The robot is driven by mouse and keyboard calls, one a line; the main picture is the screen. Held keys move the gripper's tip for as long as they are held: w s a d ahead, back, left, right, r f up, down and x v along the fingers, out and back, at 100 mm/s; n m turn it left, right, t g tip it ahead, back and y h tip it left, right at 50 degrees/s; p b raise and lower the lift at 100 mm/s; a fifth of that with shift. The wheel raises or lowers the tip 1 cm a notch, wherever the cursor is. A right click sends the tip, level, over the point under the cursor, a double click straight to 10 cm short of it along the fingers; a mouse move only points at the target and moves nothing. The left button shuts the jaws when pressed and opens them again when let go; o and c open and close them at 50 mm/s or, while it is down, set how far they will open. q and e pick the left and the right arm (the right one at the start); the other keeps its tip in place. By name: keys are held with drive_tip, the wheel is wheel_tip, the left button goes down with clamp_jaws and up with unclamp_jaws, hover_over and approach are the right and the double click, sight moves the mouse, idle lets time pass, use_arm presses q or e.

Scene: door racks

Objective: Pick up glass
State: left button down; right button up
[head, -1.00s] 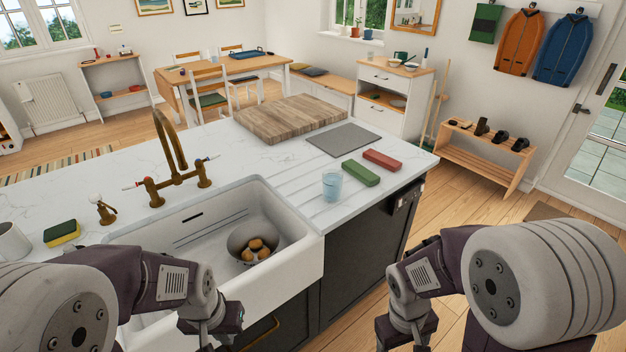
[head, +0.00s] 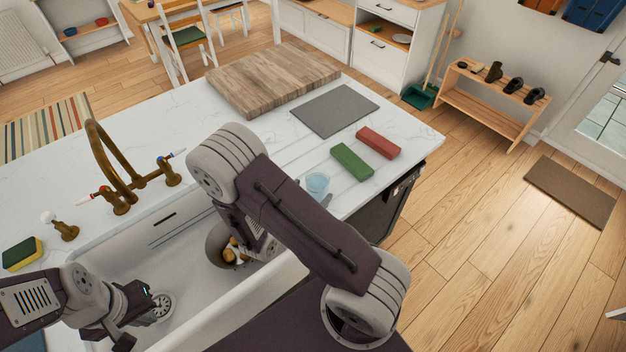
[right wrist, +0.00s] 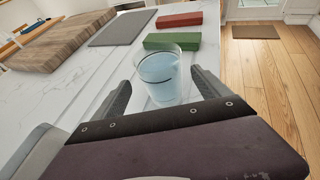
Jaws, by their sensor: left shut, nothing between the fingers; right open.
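The glass (head: 317,184) is a clear, light-blue tumbler standing upright on the white counter near its front edge, partly hidden by my right arm in the head view. In the right wrist view the glass (right wrist: 160,78) stands between the two dark fingers of my right gripper (right wrist: 163,90). That gripper is open around it, with a gap visible beside the glass, mainly on the left. In the head view my right arm hides most of that gripper. My left gripper (head: 122,338) is shut and empty over the sink's left part, away from the glass.
A green block (head: 352,161) and a red block (head: 378,142) lie just behind the glass. A grey mat (head: 334,110) and a wooden board (head: 273,78) lie further back. The sink (head: 200,318) holds a bowl (head: 217,249) of brown items. A brass tap (head: 110,160) rises behind it.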

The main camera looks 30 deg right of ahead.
sight(322, 182)
drive_tip(key=shift+w+d+f, duration=0.15)
drive_tip(key=shift+d, duration=0.4)
drive_tip(key=shift+w+d+f+p, duration=0.2)
drive_tip(key=shift+w+d+p, duration=0.1)
drive_tip(key=shift+w+p, duration=0.1)
drive_tip(key=shift+f, duration=0.1)
drive_tip(key=p+x, duration=0.1)
drive_tip(key=x, duration=0.4)
drive_tip(key=shift+s+d+p, duration=0.15)
drive_tip(key=shift+d+p, duration=0.1)
drive_tip(key=shift+p, duration=0.1)
drive_tip(key=shift+d+f, duration=0.1)
drive_tip(key=shift+f, duration=0.05)
use_arm(q)
drive_tip(key=shift+s+a+r, duration=0.1)
drive_tip(key=shift+a+r, duration=0.15)
drive_tip(key=shift+r, duration=0.35)
drive_tip(key=shift+s+a+r, duration=0.1)
drive_tip(key=shift+a+r, duration=0.15)
drive_tip(key=shift+r, duration=0.35)
use_arm(e)
clamp_jaws()
